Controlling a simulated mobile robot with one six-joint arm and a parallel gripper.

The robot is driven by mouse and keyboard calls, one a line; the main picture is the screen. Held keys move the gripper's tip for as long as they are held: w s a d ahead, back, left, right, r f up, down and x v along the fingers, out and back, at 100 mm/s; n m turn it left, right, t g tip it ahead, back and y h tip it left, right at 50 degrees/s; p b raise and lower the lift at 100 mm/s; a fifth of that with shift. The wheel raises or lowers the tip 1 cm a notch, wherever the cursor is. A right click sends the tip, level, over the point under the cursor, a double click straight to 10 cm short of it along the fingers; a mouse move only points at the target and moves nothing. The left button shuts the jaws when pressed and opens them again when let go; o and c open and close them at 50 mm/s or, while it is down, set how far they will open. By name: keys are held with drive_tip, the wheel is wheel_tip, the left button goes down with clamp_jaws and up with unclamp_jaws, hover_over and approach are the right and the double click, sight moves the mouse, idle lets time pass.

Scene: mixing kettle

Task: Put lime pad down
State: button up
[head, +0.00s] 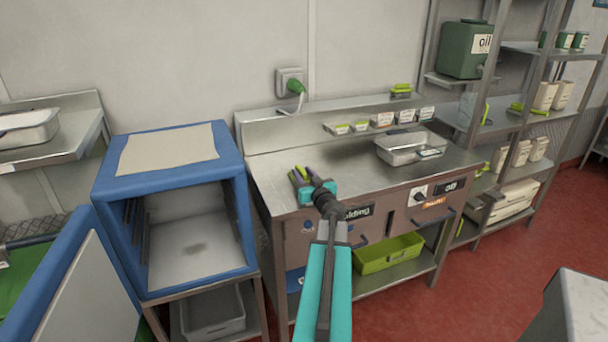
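My gripper (301,176) is at the end of my teal and black arm, over the left front part of the steel counter (275,172). A small lime pad (297,176) shows between its dark fingers, and the gripper appears shut on it. The pad looks small and partly covered by the fingers. I cannot tell whether it touches the counter top.
A blue open-fronted cabinet (172,210) stands left. A lime bin (388,254) sits underneath. The counter's middle is clear.

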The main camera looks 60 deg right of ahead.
drive_tip(key=shift+r, duration=0.1)
drive_tip(key=shift+s, duration=0.1)
drive_tip(key=v, duration=0.9)
drive_tip(key=shift+a, duration=0.1)
drive_tip(key=shift+r+p, duration=0.2)
drive_tip(key=shift+p, duration=0.1)
drive_tip(key=shift+s+p, duration=0.1)
drive_tip(key=shift+p, duration=0.5)
drive_tip(key=p+v, duration=0.2)
drive_tip(key=p, duration=0.3)
drive_tip(key=shift+s+a+f+p, duration=0.15)
drive_tip(key=shift+a+p, duration=0.1)
drive_tip(key=shift+p, duration=0.6)
drive_tip(key=shift+s, duration=0.1)
